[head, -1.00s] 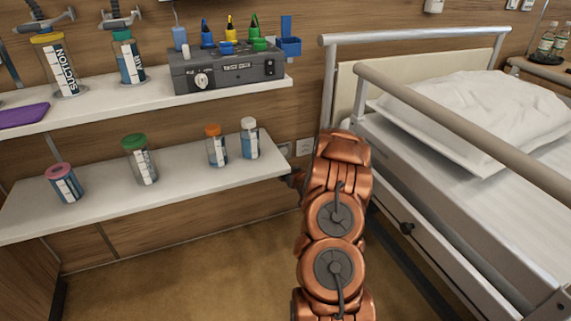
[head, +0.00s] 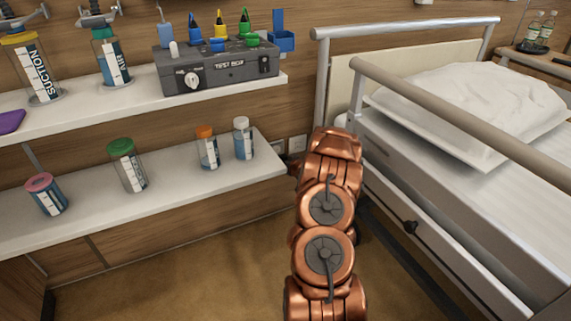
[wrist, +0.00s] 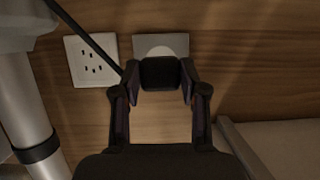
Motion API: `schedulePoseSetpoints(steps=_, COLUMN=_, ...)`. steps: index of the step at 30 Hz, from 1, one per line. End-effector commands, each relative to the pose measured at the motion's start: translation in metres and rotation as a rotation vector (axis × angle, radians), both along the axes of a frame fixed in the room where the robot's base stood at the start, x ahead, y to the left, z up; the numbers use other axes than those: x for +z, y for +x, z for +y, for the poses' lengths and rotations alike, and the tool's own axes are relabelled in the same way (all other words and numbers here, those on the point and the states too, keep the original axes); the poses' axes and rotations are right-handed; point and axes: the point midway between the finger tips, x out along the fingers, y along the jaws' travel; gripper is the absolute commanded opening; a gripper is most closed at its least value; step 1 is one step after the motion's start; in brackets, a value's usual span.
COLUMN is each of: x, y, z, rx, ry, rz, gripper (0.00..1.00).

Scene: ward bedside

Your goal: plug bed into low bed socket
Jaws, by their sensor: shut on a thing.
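In the wrist view my gripper (wrist: 160,80) is shut on a dark block-shaped plug (wrist: 160,73). The plug is in front of the lower part of a grey wall plate (wrist: 178,42) with a pale round face. I cannot tell whether the plug touches that plate. A white socket plate (wrist: 91,60) with several dark holes is beside it on the left, uncovered. In the head view the white plate (head: 297,145) shows low on the wall between shelf and bed. My gripper and the plug are hidden behind my arm there.
The bed (head: 440,190) with its rails stands on the right. A lower shelf (head: 90,205) with several capped jars is on the left, its end close to my arm. A grey box (head: 215,75) stands on the upper shelf. A dark cable (wrist: 85,38) crosses the wrist view.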

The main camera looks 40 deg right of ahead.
Motion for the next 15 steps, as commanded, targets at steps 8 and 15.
schedulePoseSetpoints(steps=8, x=0.000, y=0.021, z=-0.008, rx=-0.001, ry=-0.001, rz=0.001, gripper=0.12)
schedulePoseSetpoints(steps=15, x=-0.002, y=0.035, z=-0.011, rx=0.001, ry=0.002, rz=0.004, gripper=0.12)
